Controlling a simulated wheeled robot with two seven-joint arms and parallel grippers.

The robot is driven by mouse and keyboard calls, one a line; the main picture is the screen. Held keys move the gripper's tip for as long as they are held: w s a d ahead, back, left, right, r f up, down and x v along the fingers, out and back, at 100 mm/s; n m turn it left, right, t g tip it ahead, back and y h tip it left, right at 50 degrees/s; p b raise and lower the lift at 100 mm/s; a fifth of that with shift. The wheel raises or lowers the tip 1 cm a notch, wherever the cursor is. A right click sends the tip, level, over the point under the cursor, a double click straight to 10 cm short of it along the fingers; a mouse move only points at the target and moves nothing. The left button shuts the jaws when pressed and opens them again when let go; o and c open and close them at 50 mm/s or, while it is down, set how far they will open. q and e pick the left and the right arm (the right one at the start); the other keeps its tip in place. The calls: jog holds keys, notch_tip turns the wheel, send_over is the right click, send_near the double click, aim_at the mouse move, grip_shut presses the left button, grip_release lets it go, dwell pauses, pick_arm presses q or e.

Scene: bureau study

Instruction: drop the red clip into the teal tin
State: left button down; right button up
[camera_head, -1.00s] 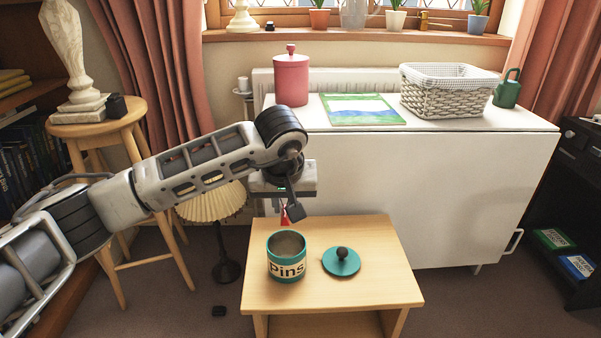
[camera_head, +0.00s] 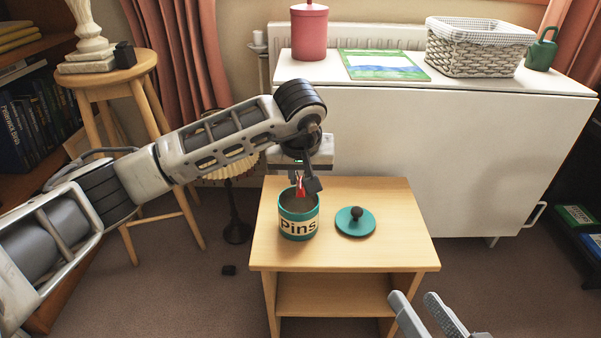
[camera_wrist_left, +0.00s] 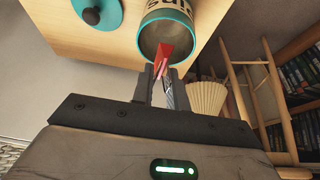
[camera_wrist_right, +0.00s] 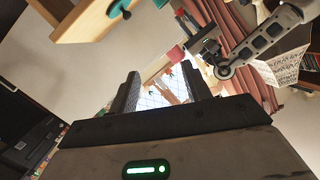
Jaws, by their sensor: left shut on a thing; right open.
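The teal tin (camera_head: 298,222), labelled "Pins", stands open and upright on the small wooden table. My left gripper (camera_head: 304,184) is shut on the red clip (camera_head: 300,190), which hangs at the tin's mouth. In the left wrist view the red clip (camera_wrist_left: 163,58) shows between the fingertips (camera_wrist_left: 161,84), in front of the opening of the tin (camera_wrist_left: 168,38). I cannot tell how far the clip reaches inside. My right gripper (camera_head: 425,315) is open and empty at the bottom right; its fingers (camera_wrist_right: 163,92) also stand apart in the right wrist view.
The teal lid (camera_head: 355,222) with a dark knob lies on the small table (camera_head: 400,245), right of the tin. A white cabinet (camera_head: 440,150) behind carries a red canister (camera_head: 309,32) and a wicker basket (camera_head: 475,48). A stool (camera_head: 118,85) stands left.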

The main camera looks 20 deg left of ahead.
pick_arm(q)
jog(key=c, duration=1.3)
grip_release()
jog(key=shift+s+r, duration=0.1)
jog(key=shift+r, duration=0.4)
jog(key=p+v, duration=0.4)
jog(key=v, duration=1.1)
jog(key=shift+p, duration=0.35)
pick_arm(e)
jog(key=shift+s+d+f+n+g+h, duration=0.3)
jog(key=shift+d+f+n+g+h, duration=0.35)
jog(key=shift+f+n+h, duration=0.25)
pick_arm(q)
jog(key=shift+s+d, duration=0.1)
